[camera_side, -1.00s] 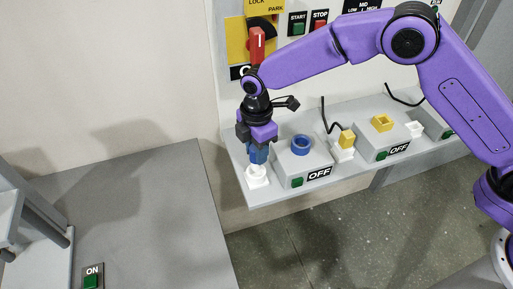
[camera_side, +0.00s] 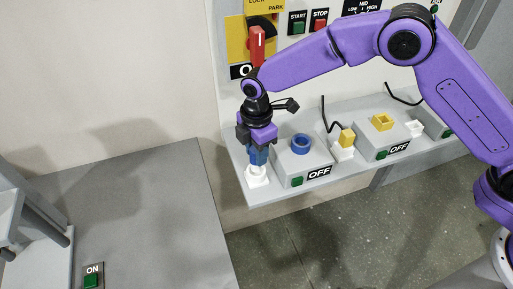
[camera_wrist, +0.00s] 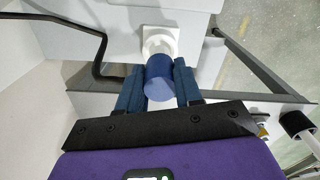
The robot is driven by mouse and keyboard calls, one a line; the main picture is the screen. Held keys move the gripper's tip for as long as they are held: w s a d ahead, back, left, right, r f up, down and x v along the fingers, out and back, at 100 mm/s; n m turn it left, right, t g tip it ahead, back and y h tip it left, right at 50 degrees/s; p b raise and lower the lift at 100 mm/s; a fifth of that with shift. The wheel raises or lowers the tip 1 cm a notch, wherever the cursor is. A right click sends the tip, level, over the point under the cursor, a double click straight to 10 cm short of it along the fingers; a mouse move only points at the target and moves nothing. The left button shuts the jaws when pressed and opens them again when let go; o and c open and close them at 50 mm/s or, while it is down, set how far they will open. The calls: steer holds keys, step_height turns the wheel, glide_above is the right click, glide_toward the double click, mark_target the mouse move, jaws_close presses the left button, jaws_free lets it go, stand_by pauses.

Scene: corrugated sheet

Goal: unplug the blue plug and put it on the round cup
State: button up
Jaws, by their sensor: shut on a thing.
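The blue plug (camera_wrist: 159,76) is a short blue cylinder, held between the two dark blue fingers of my gripper (camera_wrist: 158,88). In the side view my gripper (camera_side: 258,155) points down at the left end of the grey shelf. The white round cup (camera_side: 257,173) on its square base is directly below the fingers. The cup also shows in the wrist view (camera_wrist: 157,42), right at the plug's far end. The fingers partly hide the plug, and I cannot tell how far it sits over the cup. The round blue socket (camera_side: 302,144) on the grey box is empty.
A grey box (camera_side: 290,163) with a green button and OFF label stands just right of my gripper. A yellow plug (camera_side: 347,138) sits on a white holder, beside a yellow square socket (camera_side: 382,122). A black cable (camera_wrist: 98,42) runs left of the cup.

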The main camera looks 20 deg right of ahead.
steer(key=shift+f, duration=1.6)
steer(key=o, duration=1.1)
steer(key=shift+o, duration=0.2)
step_height(320, 180, up, 17)
steer(key=shift+r, duration=0.2)
